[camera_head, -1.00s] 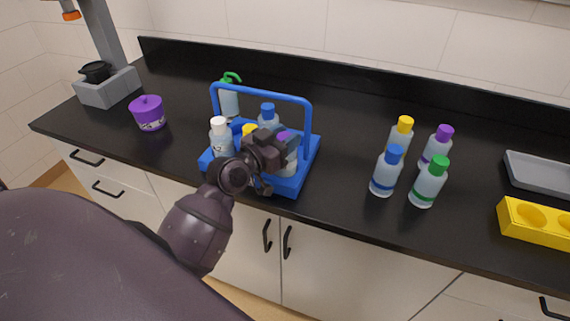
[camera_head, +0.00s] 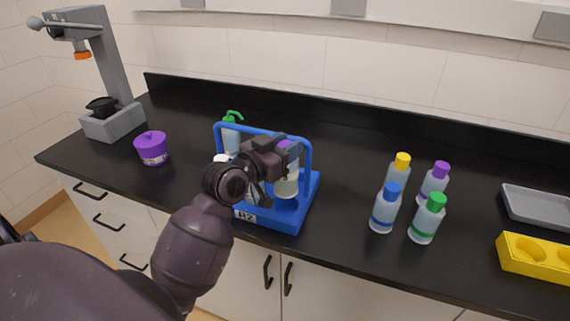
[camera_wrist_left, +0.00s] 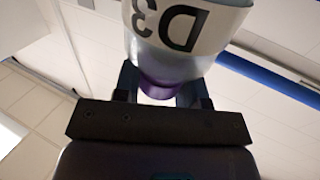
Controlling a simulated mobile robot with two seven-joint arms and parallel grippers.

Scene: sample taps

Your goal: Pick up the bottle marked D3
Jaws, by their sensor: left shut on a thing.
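The bottle marked D3 (camera_wrist_left: 190,30) fills the top of the left wrist view, its label upside down there and its purple cap between the fingers. In the head view the same purple-capped bottle (camera_head: 287,182) is held up at the right side of the blue carrier (camera_head: 270,220). My left gripper (camera_head: 282,155) is shut on it near the cap; it also shows in the left wrist view (camera_wrist_left: 160,88). The carrier bears a label reading R2, and other bottles in it are mostly hidden behind my arm. My right gripper is not in view.
The carrier's handle arches close around the held bottle. To the right stand bottles with yellow (camera_head: 399,170), purple (camera_head: 434,180), blue (camera_head: 386,208) and green caps (camera_head: 428,218). A yellow rack (camera_head: 530,268) and grey tray (camera_head: 540,205) lie far right.

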